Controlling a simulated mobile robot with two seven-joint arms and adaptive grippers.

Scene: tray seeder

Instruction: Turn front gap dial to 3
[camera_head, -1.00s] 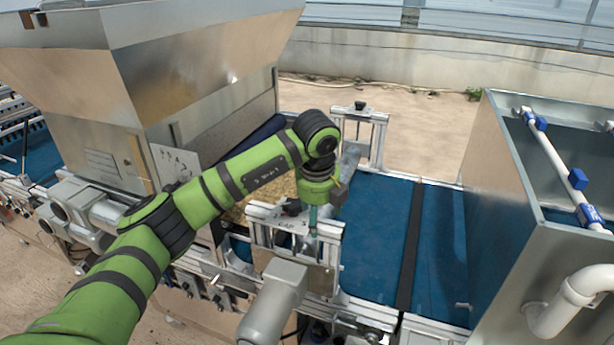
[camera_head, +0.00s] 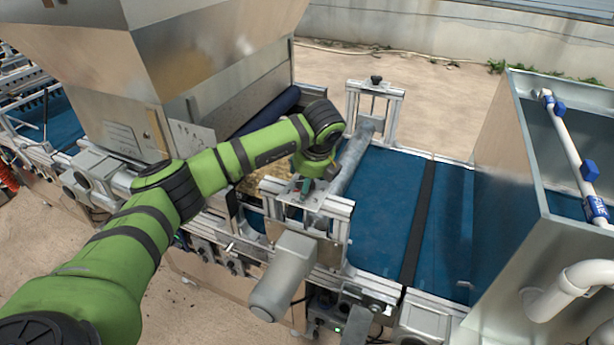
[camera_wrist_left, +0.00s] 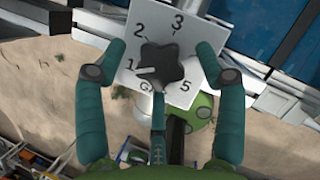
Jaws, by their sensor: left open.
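The front gap dial is a black star knob (camera_wrist_left: 165,64) on a pale plate (camera_wrist_left: 134,75) in the left wrist view. The plate shows 1, 2, 3 and 5; its lettering is partly covered. A white pointer (camera_wrist_left: 146,70) on the knob points left, close to the 1. My left gripper (camera_wrist_left: 161,50) is open, with teal fingers on both sides of the knob and a third below it; I cannot tell if they touch it. My right gripper is not in view.
A rear bracket with its own black knob (camera_head: 376,79) stands across the blue belt (camera_head: 384,245). A grey motor (camera_head: 285,276) sticks out below the front bracket. A steel hopper (camera_head: 205,60) rises on the left and a steel tank (camera_head: 520,170) on the right.

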